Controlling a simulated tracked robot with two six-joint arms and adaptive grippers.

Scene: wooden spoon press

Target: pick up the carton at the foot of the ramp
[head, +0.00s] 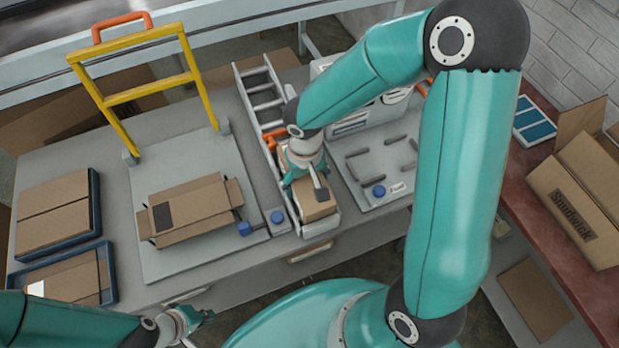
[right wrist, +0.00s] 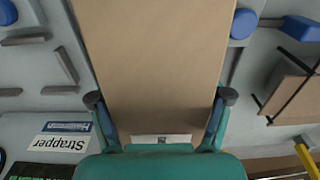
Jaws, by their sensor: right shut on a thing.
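The carton (head: 318,206) is a small brown box at the low front end of the ramp (head: 264,104), a narrow grey roller chute. My right gripper (head: 305,183) reaches down onto it from above. In the right wrist view the carton (right wrist: 155,65) fills the middle, and my right gripper's fingers (right wrist: 160,112) are shut on its two sides. A white label shows on the carton near the gripper's palm. I cannot tell whether the carton is lifted off the ramp. My left gripper (head: 203,318) hangs low at the front, away from the carton; its fingers are too small to read.
Blue trays with cardboard (head: 55,212) are at far left. The strapper plate (head: 375,165) is right of the ramp. A large box (head: 577,195) stands at far right.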

